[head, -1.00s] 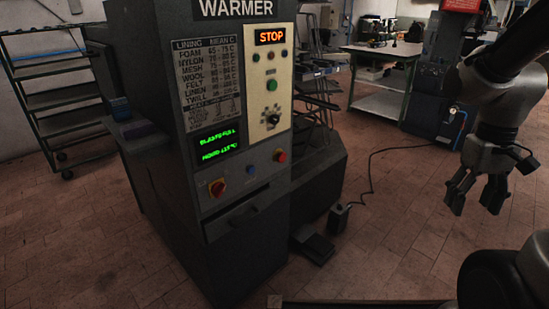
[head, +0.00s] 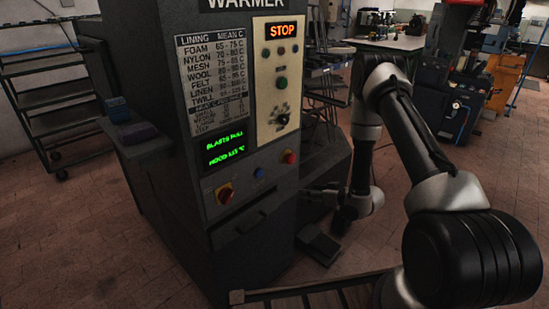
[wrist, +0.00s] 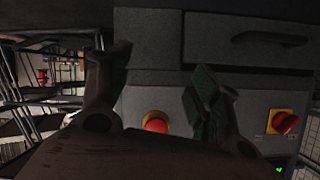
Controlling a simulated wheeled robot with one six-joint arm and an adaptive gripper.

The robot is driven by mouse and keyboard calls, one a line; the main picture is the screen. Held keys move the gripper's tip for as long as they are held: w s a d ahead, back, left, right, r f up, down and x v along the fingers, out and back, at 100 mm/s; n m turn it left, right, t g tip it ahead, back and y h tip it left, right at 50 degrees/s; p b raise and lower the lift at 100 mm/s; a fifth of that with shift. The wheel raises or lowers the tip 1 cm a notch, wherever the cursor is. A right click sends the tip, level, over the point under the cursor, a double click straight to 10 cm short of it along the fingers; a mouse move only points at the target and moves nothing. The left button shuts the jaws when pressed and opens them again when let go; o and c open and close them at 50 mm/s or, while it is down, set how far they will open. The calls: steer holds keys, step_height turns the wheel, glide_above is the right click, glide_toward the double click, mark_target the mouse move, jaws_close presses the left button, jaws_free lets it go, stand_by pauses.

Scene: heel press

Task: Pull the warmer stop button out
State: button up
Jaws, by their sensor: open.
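The warmer stop button is a round red knob (head: 290,157) at the right end of the lower control row on the warmer (head: 222,85). In the wrist view the red button (wrist: 156,124) shows with a yellow ring, between my two fingers and low in the picture. My gripper (head: 312,192) is open, just right of and below the button in the head view. In the wrist view my gripper (wrist: 158,72) has its fingers wide apart with nothing between the tips. I see no contact with the button. The right finger hides part of the panel.
A red rotary switch on a yellow plate (head: 224,193) and a blue button (head: 259,173) sit left of the stop button. A drawer handle (head: 250,222) juts out below. A pedal (head: 318,244) lies on the floor near the warmer.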

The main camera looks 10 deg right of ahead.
mark_target(293, 160)
steer(key=w+a+r+t+y, duration=0.1)
steer(key=w+r+t+y, duration=0.1)
steer(key=r, duration=0.3)
steer(key=w+a+r+t+y, duration=0.1)
steer(key=w+a+r+t, duration=0.1)
steer(key=r, duration=0.3)
steer(key=x, duration=0.6)
steer(key=shift+w+a+r, duration=0.1)
steer(key=shift+w, duration=0.3)
